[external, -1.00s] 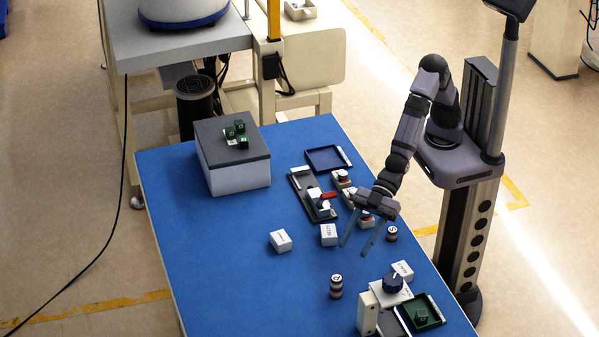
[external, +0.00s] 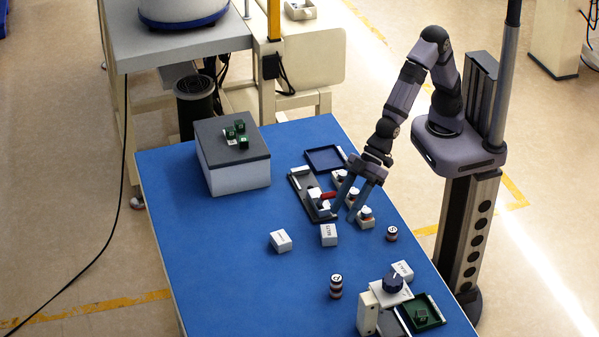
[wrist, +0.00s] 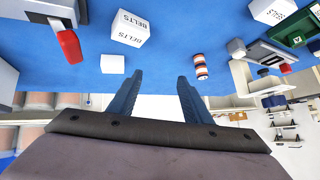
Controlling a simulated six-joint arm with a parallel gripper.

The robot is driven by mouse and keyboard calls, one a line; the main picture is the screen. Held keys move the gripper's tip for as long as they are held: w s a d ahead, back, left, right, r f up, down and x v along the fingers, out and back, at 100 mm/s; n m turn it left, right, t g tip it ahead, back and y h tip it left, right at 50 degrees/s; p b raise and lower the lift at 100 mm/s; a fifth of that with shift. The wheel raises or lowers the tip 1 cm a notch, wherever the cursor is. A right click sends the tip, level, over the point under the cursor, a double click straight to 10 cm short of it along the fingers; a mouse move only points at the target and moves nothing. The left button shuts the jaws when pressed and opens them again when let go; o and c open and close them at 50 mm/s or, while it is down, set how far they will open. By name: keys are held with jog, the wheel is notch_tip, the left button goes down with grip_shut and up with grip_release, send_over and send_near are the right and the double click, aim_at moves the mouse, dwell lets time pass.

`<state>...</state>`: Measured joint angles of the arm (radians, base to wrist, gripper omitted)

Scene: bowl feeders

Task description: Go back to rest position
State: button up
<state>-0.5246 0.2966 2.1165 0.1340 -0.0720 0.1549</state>
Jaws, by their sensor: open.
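My gripper (external: 353,199) is open and empty, its fingers pointing down above the right side of the blue table. In the external view it hangs over the small white blocks with knobs (external: 366,217), beside the fixture with a red handle (external: 327,196). In the wrist view my gripper (wrist: 155,85) shows two separated fingers with nothing between them. The red handle (wrist: 69,46) shows there at upper left, and a white box marked BELTS (wrist: 131,28) lies beyond the fingers.
On the blue table (external: 230,260) stand a grey-topped box (external: 235,172) with green cubes, white boxes (external: 281,241), striped cylinders (external: 336,286), a blue tray (external: 325,159), and a station with a dark knob (external: 392,284) near a green tray (external: 436,322). The left front of the table is clear.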

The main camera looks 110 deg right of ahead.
jog(key=s+d+r+m+g+h+p, duration=0.1)
jog(key=s+d+g+h+p, duration=0.3)
jog(key=s+d, duration=2)
jog(key=d+m+g, duration=0.1)
jog(key=d+g, duration=0.1)
jog(key=g, duration=0.2)
jog(key=shift+d+m, duration=0.2)
jog(key=shift+m, duration=0.1)
jog(key=shift+r, duration=0.1)
